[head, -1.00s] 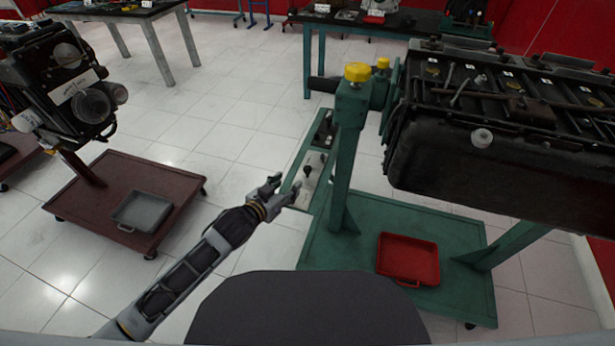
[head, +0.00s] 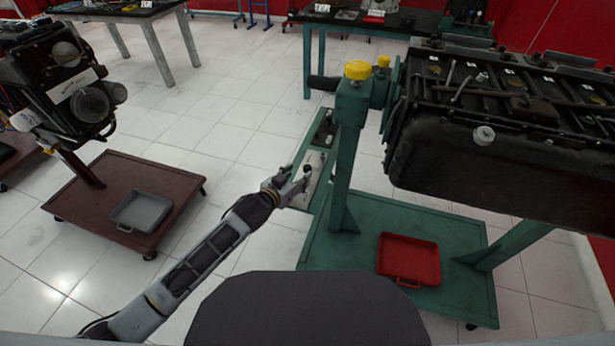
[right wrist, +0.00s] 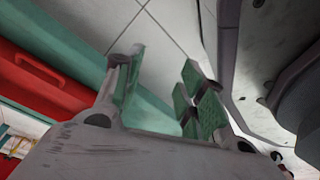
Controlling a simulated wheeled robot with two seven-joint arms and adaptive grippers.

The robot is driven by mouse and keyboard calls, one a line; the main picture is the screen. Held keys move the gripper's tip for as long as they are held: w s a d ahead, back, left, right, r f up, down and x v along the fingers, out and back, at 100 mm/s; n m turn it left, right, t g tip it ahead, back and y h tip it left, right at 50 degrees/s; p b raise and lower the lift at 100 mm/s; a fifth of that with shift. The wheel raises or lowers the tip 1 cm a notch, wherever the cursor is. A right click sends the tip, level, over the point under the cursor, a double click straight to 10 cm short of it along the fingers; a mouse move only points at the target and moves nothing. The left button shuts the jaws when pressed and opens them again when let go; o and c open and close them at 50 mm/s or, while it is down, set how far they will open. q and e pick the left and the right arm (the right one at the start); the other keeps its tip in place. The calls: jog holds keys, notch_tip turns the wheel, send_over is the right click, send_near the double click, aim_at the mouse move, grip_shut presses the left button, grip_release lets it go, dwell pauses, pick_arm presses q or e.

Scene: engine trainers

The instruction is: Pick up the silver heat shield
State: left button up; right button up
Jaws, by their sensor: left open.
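A pale silvery piece (head: 318,162) lies on the narrow green side shelf of the engine stand in the head view. It may be the heat shield, but it is small and partly covered by my left gripper. My left gripper (head: 297,179) is open over the shelf's near left edge, overlapping the piece in the picture; I cannot tell whether they touch. My right gripper (right wrist: 165,85) shows in the right wrist view with its green-padded fingers apart and nothing between them. It is not in the head view.
A green stand (head: 346,165) carries a large black engine (head: 480,145) on the right. A red tray (head: 408,258) sits on its base. A brown cart (head: 90,215) with a grey tray (head: 142,211) and another engine stands left. Tiled floor is clear between them.

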pick_arm(q)
jog(key=shift+x, duration=1)
jog(key=shift+w, duration=0.1)
pick_arm(e)
jog(key=shift+w+a+r, duration=0.5)
jog(key=shift+w+a, duration=0.1)
jog(key=shift+a, duration=0.1)
jog(key=shift+s, duration=0.15)
